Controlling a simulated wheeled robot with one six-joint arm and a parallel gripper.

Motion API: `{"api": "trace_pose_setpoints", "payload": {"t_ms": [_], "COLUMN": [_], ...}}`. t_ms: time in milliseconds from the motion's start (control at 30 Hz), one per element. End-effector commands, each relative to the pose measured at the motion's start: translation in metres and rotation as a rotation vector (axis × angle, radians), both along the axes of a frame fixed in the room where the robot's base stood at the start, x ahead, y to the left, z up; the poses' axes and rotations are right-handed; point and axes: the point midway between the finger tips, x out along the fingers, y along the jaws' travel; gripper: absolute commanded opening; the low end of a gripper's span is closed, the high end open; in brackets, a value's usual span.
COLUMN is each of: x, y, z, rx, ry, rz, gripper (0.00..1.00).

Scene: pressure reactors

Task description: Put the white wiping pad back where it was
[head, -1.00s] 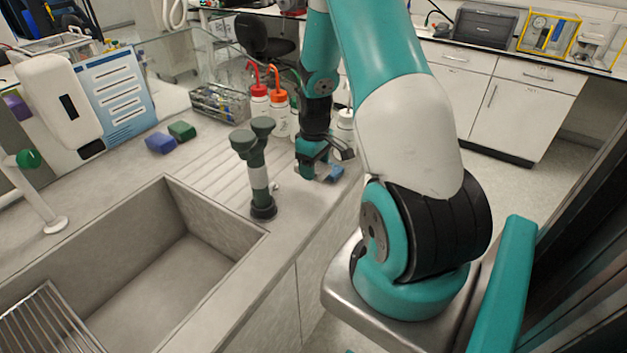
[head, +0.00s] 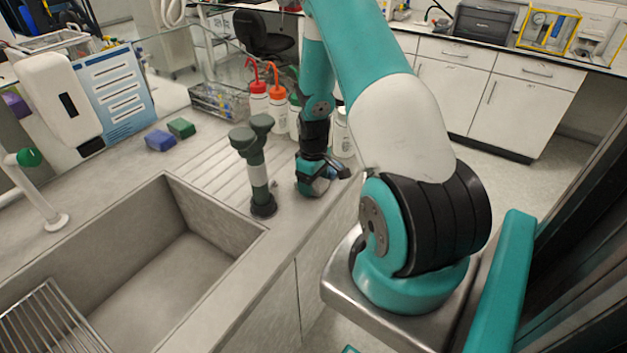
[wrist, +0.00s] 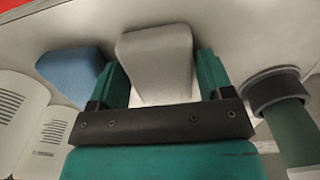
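The white wiping pad (wrist: 156,55) is a pale wedge-like block between the two fingers of my gripper (wrist: 164,82) in the wrist view. A blue pad (wrist: 75,72) stands just left of the left finger.
The fixture stands close beside my gripper and shows at the wrist view's right (wrist: 285,105). Wash bottles (head: 276,110) stand behind the gripper. The sink (head: 180,270) lies to the left front. Blue (head: 160,140) and green (head: 181,127) blocks lie further left.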

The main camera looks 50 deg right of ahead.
Motion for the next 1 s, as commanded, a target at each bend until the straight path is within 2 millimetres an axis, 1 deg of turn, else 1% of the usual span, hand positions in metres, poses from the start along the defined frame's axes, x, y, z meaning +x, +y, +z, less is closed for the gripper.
{"api": "trace_pose_setpoints", "payload": {"t_ms": [200, 367, 467, 700, 800, 900, 1000], "x": [0.000, 0.001, 0.001, 0.001, 0.001, 0.001, 0.000], "y": [0.000, -0.001, -0.001, -0.001, -0.001, -0.001, 0.000], "z": [0.002, 0.014, 0.031, 0.083, 0.101, 0.114, 0.121], "rx": [0.000, -0.002, -0.004, -0.005, -0.003, -0.002, -0.001], "ry": [0.000, -0.003, -0.005, -0.005, -0.004, -0.002, -0.001], "rz": [0.000, 0.000, 0.000, 0.000, 0.000, 0.000, 0.000], "gripper": [0.73, 0.73, 0.73, 0.73, 0.73, 0.73, 0.73]}}
